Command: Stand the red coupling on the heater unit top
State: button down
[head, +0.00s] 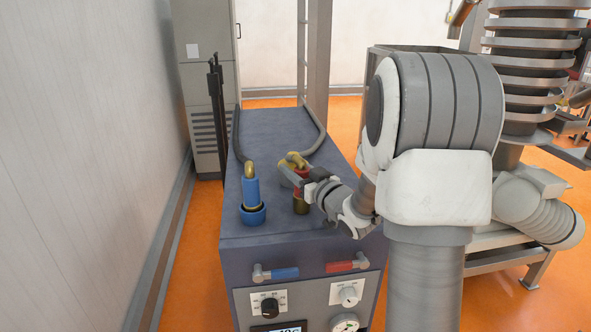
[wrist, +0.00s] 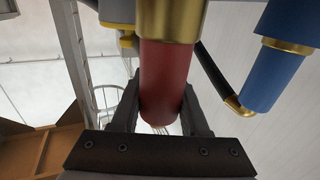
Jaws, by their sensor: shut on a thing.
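The red coupling (head: 303,190) is upright over the heater unit top (head: 281,125), with a brass elbow (head: 297,160) and hose at its upper end. A brass fitting (head: 300,206) shows directly below it. My gripper (head: 305,180) reaches in from the right and is shut on the coupling. In the wrist view, which looks upside down, the red body (wrist: 165,85) sits between the two fingers and meets a brass part (wrist: 172,20). I cannot tell whether that brass part is joined to it. My gripper hides part of the coupling in the head view.
A blue coupling (head: 251,190) stands in a blue collar (head: 252,215) to the left, close by. Hoses run to the back of the top. Blue (head: 285,273) and red (head: 340,266) valve handles are on the front. The top's middle back is clear.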

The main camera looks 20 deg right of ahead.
jog(key=shift+f+b, duration=0.2)
jog(key=shift+b, duration=0.1)
jog(key=shift+c, duration=2)
grip_release()
jog(key=shift+r, duration=0.15)
jog(key=shift+r+p, duration=0.2)
jog(key=shift+p, duration=0.2)
jog(key=s+d, duration=0.2)
jog(key=s, duration=0.9)
jog(key=shift+s+d+f, duration=0.15)
jog(key=shift+s, duration=0.25)
jog(key=shift+w, duration=0.1)
